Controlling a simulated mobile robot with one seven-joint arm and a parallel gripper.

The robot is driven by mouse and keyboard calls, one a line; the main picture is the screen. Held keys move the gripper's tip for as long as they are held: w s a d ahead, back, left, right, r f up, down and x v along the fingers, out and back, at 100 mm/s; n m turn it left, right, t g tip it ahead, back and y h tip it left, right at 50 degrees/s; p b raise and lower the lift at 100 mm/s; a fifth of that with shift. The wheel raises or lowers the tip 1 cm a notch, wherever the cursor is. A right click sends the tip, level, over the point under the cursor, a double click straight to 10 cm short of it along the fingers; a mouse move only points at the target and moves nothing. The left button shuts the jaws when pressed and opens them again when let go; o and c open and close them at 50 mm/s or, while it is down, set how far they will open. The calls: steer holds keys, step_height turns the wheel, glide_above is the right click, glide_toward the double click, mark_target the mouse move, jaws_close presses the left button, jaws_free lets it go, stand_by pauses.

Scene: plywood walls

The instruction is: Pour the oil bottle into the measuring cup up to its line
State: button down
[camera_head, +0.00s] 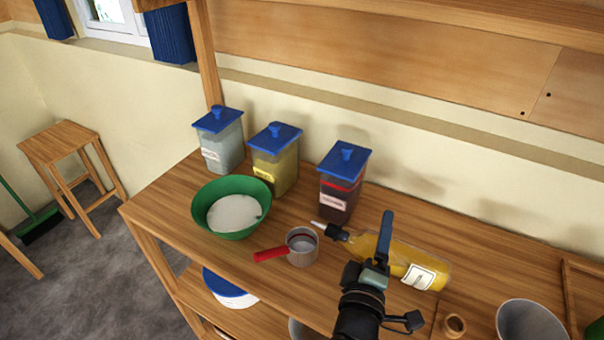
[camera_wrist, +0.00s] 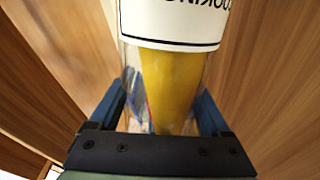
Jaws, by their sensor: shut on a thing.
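The oil bottle (camera_head: 405,258) is a clear bottle of yellow oil with a white label and a dark spout. It is tipped far over toward the left, its pale spout tip close to the cup's rim in the picture. My gripper (camera_head: 383,245) is shut around the bottle's body. The wrist view shows the bottle (camera_wrist: 168,85) between the two blue fingers, its label partly cut off. The measuring cup (camera_head: 302,255) is small and grey with a red handle pointing left, upright on the wooden worktop.
A green bowl (camera_head: 210,215) of white powder stands left of the cup. Three blue-lidded canisters, including a dark red one (camera_head: 338,203), stand behind.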

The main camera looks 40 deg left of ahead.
steer(key=shift+a+n+b, duration=0.1)
steer(key=shift+n+b, duration=0.2)
steer(key=shift+n, duration=0.1)
stand_by(0.6)
steer(key=shift+r+n+b, duration=0.35)
steer(key=shift+r+n, duration=0.45)
steer(key=shift+r, duration=0.05)
stand_by(3.7)
